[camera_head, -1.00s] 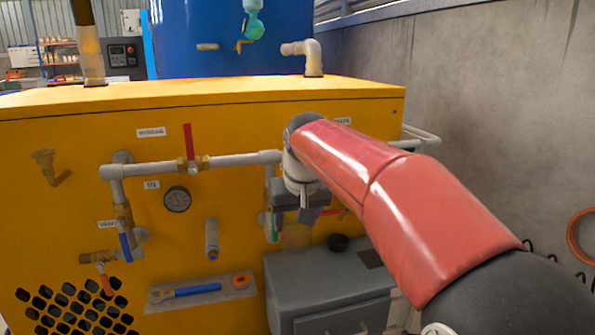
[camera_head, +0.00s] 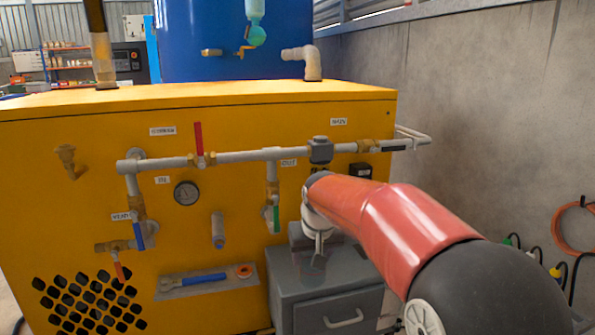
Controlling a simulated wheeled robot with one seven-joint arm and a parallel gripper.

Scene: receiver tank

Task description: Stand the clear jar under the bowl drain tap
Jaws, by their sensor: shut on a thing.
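My gripper (camera_head: 316,258) points down over the top of the grey cabinet, in front of the yellow housing. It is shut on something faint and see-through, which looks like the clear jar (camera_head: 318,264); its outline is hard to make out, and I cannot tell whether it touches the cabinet. A grey square fitting (camera_head: 320,150) sits on the pipe above my wrist. My arm hides what hangs below it, so I see no bowl drain tap there. A green-handled tap (camera_head: 276,215) hangs on a drop pipe left of my gripper.
The grey cabinet (camera_head: 338,284) with a drawer stands against the yellow housing (camera_head: 80,125). A red lever valve (camera_head: 199,145), a gauge (camera_head: 187,193) and blue-handled and orange-handled taps are at left. A ledge (camera_head: 207,285) holds a blue-handled wrench. A concrete wall is at right.

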